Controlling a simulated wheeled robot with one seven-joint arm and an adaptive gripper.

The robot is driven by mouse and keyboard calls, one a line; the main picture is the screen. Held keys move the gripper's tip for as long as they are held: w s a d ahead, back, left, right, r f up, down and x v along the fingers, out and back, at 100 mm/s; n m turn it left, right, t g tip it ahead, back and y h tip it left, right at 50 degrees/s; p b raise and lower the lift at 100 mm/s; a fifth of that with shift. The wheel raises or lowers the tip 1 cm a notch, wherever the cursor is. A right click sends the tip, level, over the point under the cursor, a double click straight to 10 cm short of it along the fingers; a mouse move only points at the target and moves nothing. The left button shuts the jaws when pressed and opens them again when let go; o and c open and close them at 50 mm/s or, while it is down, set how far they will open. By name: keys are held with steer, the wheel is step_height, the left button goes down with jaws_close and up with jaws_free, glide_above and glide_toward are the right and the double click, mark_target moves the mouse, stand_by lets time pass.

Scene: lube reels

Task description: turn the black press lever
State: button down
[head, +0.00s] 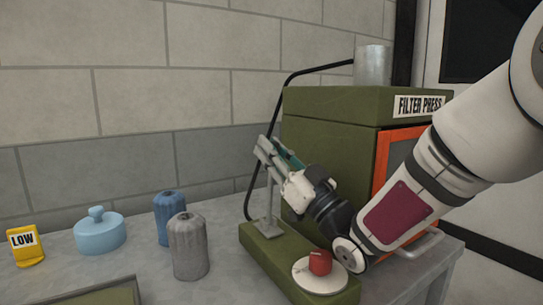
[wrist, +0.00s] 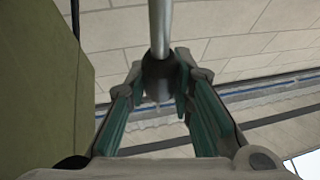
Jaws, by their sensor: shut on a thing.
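The press lever shows in the wrist view as a grey rod (wrist: 160,25) ending in a dark, rounded knob (wrist: 158,70). My gripper (wrist: 160,82) has its two green-padded fingers on either side of this knob, shut on it. In the head view my gripper (head: 268,150) is at the left front of the green filter press (head: 325,140), above a grey post (head: 268,208) on the press's green base (head: 275,250). The knob is hidden there by my gripper, and I cannot clearly tell lever from fingers.
A red knob (head: 320,262) on a white disc sits on the base's front end. A black hose (head: 287,85) curves down behind my gripper. Grey (head: 189,250) and blue (head: 165,215) canisters, a light-blue lidded pot (head: 98,235) and a yellow LOW sign (head: 25,247) stand left.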

stand_by(0.3)
steer(key=c, duration=1.4)
jaws_free()
steer(key=shift+o, duration=0.2)
steer(key=v, duration=0.7)
steer(key=shift+s+d+f, duration=0.15)
steer(key=shift+s+d, duration=0.05)
